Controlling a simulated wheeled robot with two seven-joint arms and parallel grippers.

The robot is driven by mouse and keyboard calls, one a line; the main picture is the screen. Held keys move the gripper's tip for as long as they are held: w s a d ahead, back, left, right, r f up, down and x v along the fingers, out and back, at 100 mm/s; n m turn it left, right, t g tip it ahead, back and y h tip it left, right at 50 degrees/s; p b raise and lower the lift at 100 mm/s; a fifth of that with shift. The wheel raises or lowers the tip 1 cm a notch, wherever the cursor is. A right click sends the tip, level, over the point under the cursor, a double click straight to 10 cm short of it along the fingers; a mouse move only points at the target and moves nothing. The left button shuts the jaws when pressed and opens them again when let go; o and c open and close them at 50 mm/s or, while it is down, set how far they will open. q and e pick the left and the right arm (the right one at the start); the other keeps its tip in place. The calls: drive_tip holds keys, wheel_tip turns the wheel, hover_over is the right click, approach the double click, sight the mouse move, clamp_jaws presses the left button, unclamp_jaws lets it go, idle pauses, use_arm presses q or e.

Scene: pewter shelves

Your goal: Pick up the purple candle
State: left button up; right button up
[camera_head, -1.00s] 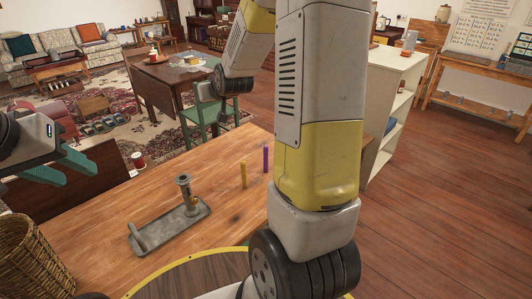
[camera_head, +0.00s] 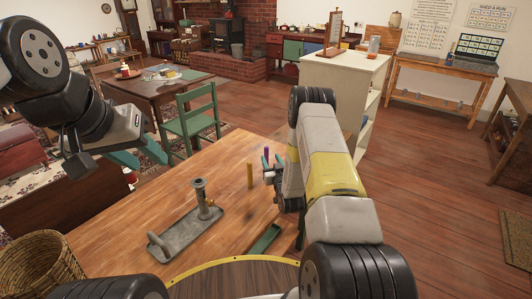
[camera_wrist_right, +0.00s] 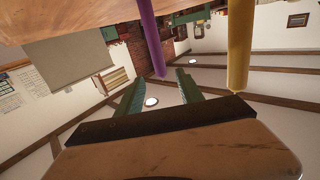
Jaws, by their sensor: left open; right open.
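The purple candle (camera_head: 266,153) stands upright on the wooden table, behind and right of a yellow candle (camera_head: 250,176). My right gripper (camera_head: 272,161) is open at the purple candle, with teal fingers close to it. In the right wrist view, which looks upside down, the purple candle (camera_wrist_right: 151,36) hangs from the top with its end between the open fingertips (camera_wrist_right: 160,74). I cannot tell how deep it sits between them. The yellow candle (camera_wrist_right: 240,45) is to the right there, outside the fingers. My left gripper (camera_head: 137,157) is open and empty at the left, away from the candles.
A grey metal tray (camera_head: 180,236) with an upright holder (camera_head: 199,192) lies on the wooden table (camera_head: 125,222), left of the candles. A wicker basket (camera_head: 35,272) stands at the lower left. A green chair (camera_head: 191,126) and white shelf unit (camera_head: 345,72) are beyond the table.

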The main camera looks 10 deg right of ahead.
sight(267, 151)
drive_tip(key=w, duration=0.7)
drive_tip(key=shift+w+a+r, duration=0.15)
drive_tip(key=shift+w+a, duration=0.15)
drive_tip(key=shift+a, duration=0.05)
clamp_jaws()
idle(1.0)
